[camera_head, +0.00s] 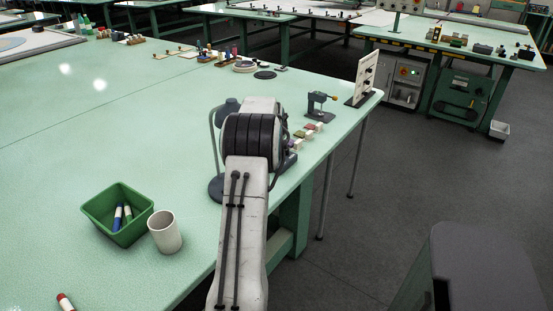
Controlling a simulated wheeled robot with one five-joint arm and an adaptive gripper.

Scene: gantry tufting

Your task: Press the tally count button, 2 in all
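I cannot make out the tally count button for certain. A white upright panel (366,75) with dark fittings stands at the right edge of the near green table. Small coloured pieces (307,131) sit along that edge, partly behind my arm, too small to identify. My arm rises from the bottom centre and reaches over the table edge. Its thick dark joint hides what lies behind it. My gripper does not show, so I cannot see what it is near or whether it holds anything.
A green bin (105,212) with markers and a whitish cup (165,234) stand left of my arm. A desk lamp (217,188) stands close behind it, a dark clamp-like device (320,105) beyond. The left tabletop (90,130) is mostly clear. A grey cabinet (475,265) is lower right.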

